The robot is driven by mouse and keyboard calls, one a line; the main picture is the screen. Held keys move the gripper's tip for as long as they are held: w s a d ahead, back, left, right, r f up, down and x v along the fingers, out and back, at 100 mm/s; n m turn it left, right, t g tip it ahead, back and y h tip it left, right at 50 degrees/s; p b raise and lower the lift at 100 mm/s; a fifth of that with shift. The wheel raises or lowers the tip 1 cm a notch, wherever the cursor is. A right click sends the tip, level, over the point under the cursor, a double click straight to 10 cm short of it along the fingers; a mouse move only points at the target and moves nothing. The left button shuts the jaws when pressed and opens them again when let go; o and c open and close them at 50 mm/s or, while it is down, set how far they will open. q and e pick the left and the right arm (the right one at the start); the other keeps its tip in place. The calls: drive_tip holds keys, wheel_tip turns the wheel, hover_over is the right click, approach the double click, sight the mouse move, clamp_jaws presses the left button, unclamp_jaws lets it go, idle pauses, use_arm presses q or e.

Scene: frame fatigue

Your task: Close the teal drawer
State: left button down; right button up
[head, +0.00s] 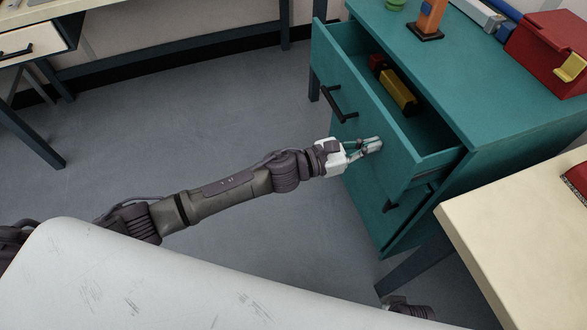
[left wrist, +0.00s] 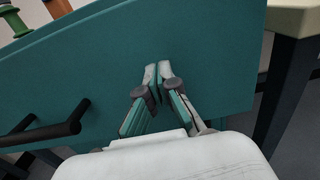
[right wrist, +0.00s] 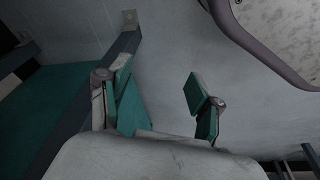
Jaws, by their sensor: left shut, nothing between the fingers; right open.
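The teal drawer (head: 352,92) at the top of the teal cabinet (head: 500,95) is pulled open. Its inside shows, holding a yellow and dark red object (head: 396,92). A black handle (head: 338,103) sits on its front; a handle also shows in the left wrist view (left wrist: 45,130). My left gripper (head: 376,144) is shut and empty, with its fingertips at the drawer front, right of the handle; I cannot tell whether they touch it. In the left wrist view the fingertips (left wrist: 164,70) lie over the teal panel. My right gripper (right wrist: 158,85) is open and empty, low near the floor.
A red toolbox (head: 548,50) and an orange object (head: 430,18) stand on the cabinet top. A cream table (head: 510,225) is close on the right. A workbench (head: 30,45) stands at the far left. Open grey floor (head: 190,125) lies left of the cabinet.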

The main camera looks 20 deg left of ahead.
use_arm(q)
drive_tip(key=b+x, duration=0.1)
drive_tip(key=x, duration=0.6)
drive_tip(key=shift+f+b, duration=0.1)
drive_tip(key=shift+b, duration=0.25)
drive_tip(key=b+x, duration=0.1)
drive_tip(key=x, duration=0.3)
drive_tip(key=shift+w, duration=0.1)
drive_tip(key=shift+w+d+b, duration=0.1)
drive_tip(key=shift+d+b, duration=0.1)
drive_tip(key=shift+b, duration=0.1)
drive_tip(key=shift+r, duration=0.35)
use_arm(e)
wheel_tip(320, 180, up, 13)
drive_tip(key=w, duration=0.1)
drive_tip(key=shift+w+r+t, duration=0.2)
drive_tip(key=shift+w+t, duration=0.15)
drive_tip(key=shift+t, duration=0.05)
use_arm(q)
drive_tip(key=shift+r, duration=0.1)
use_arm(e)
drive_tip(key=shift+d, duration=0.1)
use_arm(q)
drive_tip(key=shift+w, duration=0.1)
